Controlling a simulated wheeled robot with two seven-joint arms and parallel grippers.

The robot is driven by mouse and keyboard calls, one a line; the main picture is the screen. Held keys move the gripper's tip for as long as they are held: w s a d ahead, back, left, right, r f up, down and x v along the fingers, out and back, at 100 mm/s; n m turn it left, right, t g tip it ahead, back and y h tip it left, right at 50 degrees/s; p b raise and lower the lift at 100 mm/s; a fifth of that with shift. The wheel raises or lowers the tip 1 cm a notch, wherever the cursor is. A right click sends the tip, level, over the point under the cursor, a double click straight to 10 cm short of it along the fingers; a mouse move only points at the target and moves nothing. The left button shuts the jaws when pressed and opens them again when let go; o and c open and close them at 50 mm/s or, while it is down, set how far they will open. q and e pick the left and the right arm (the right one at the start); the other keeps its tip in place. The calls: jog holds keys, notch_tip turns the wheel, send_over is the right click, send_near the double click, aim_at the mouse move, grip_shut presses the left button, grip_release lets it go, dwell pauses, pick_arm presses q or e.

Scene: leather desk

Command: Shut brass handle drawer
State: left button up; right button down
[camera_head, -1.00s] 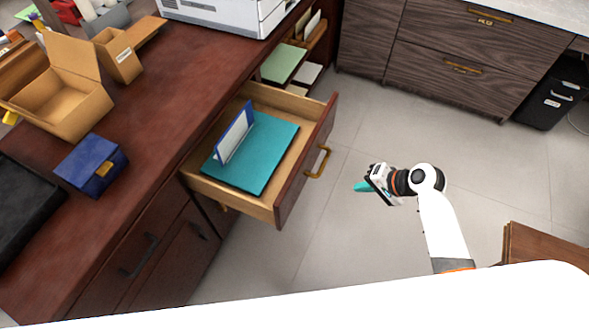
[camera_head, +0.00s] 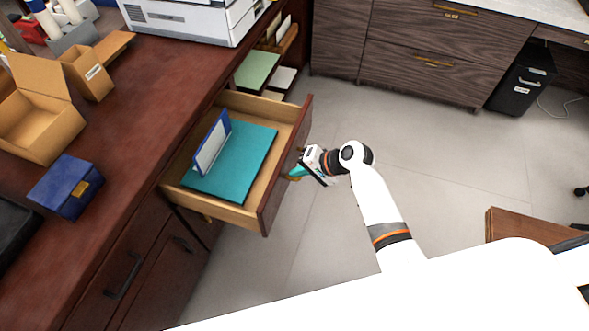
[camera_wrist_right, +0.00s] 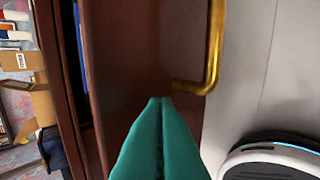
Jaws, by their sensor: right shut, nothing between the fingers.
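The drawer (camera_head: 287,165) with the brass handle stands pulled out from the dark red desk in the head view. Inside it lie a flat teal folder (camera_head: 250,150) and a blue-edged upright item (camera_head: 212,145). My right gripper (camera_head: 291,175) is at the outer face of the drawer front, by the handle. In the right wrist view its teal fingers (camera_wrist_right: 160,105) are shut and empty, pointing at the reddish front panel (camera_wrist_right: 125,60), just left of the brass handle (camera_wrist_right: 214,45). I cannot tell whether the fingertips touch the panel. My left gripper is not in view.
A blue box (camera_head: 66,187) and an open cardboard box (camera_head: 40,120) sit on the desktop (camera_head: 140,125). An open shelf (camera_head: 262,72) with papers is beyond the drawer. A brown wooden piece (camera_head: 520,228) stands at lower right.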

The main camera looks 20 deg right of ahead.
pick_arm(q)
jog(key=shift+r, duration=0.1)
pick_arm(e)
jog(key=shift+w+a, duration=0.3)
jog(key=shift+a, duration=0.2)
jog(key=shift+w+a, duration=0.1)
